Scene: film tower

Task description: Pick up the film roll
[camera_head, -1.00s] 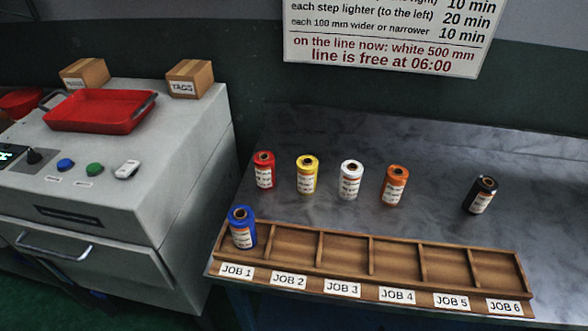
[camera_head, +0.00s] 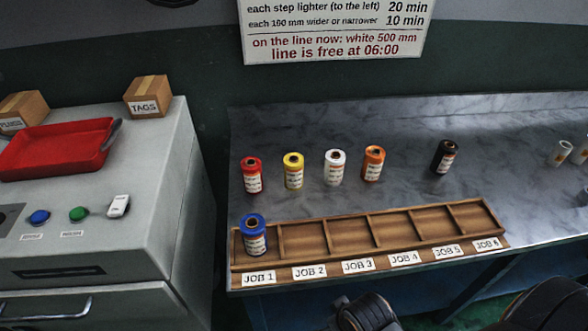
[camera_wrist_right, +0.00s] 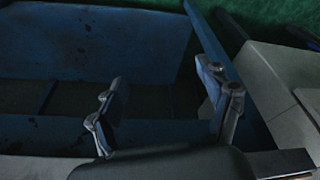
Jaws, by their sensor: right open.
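Several film rolls stand upright on the grey counter: red (camera_head: 251,175), yellow (camera_head: 293,171), white (camera_head: 334,167), orange (camera_head: 373,163) and black (camera_head: 443,157). A blue roll (camera_head: 253,236) stands in the JOB 1 compartment of the wooden tray (camera_head: 400,265). The other tray compartments are empty. My right gripper (camera_wrist_right: 168,92) is open and empty in the right wrist view, with blue panels below the counter level beyond it. It is apart from all the rolls. My left gripper is not in view.
A grey machine (camera_head: 150,230) stands left of the counter, with a red tray (camera_head: 55,148) and cardboard boxes (camera_head: 147,96) on top. Small white pieces (camera_head: 562,153) lie at the counter's right. The counter between the rolls and tray is clear.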

